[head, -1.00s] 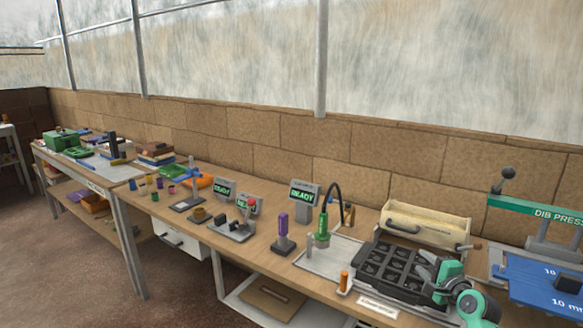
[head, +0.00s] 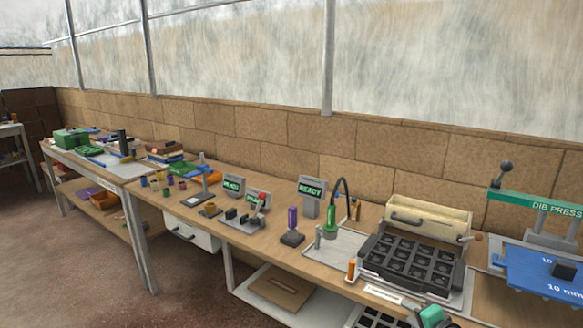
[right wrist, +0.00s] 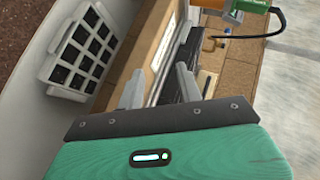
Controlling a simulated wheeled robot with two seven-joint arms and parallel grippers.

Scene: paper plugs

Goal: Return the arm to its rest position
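My right gripper (head: 431,315) shows only partly at the bottom edge of the head view, in front of the bench and below its top. In the right wrist view its two grey fingers (right wrist: 158,88) are spread apart with nothing between them. The bench's front edge and part of the dark tray (right wrist: 183,62) lie beyond the fingers. In the head view the black multi-cell tray (head: 411,258) sits on the bench, clear of the gripper. My left gripper is not in view.
A second cell tray (head: 376,320) is below the bench top; a white-framed one (right wrist: 82,50) shows in the wrist view. A wooden box (head: 428,219), a green-handled tool (head: 331,221) and a blue press plate (head: 545,275) stand on the bench. Floor at left is clear.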

